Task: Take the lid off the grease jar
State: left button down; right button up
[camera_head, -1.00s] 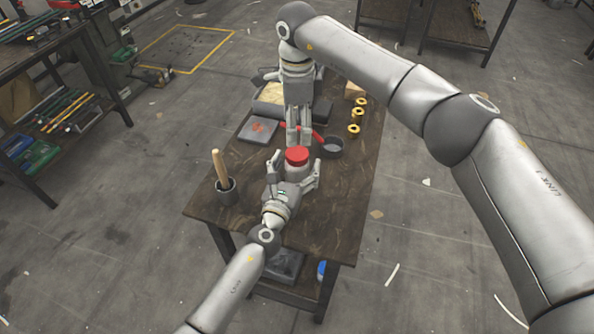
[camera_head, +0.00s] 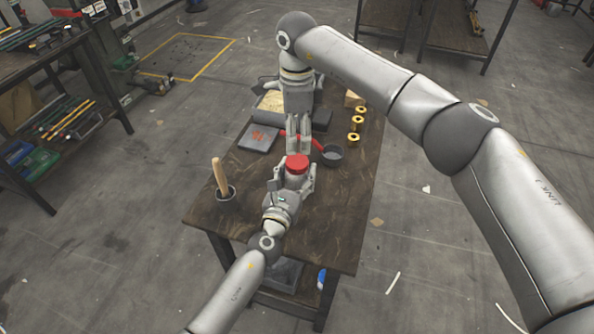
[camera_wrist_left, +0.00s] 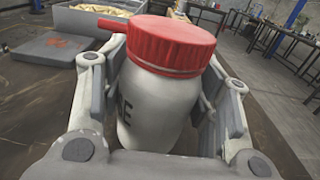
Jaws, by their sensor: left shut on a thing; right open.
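The grease jar (camera_wrist_left: 158,108) is a pale jar with dark lettering, upright between the fingers of my left gripper (camera_head: 293,178). Its ribbed red lid (camera_head: 297,163) is on top, and it also shows in the left wrist view (camera_wrist_left: 172,44). My left gripper is shut on the jar's body, below the lid. My right gripper (camera_head: 298,142) points down just behind the jar, apart from the lid. It is open, with nothing seen between its fingers.
A grey tray (camera_head: 258,138), a bin (camera_head: 270,102) and brass spools (camera_head: 357,122) lie behind. The table's front right is bare.

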aim_at(297, 161)
jog(key=m, duration=0.4)
jog(key=shift+m, duration=0.4)
jog(key=m, duration=1)
jog(key=shift+m, duration=0.3)
jog(key=m, duration=2.4)
jog(key=shift+m, duration=0.4)
jog(key=shift+f, duration=4.05)
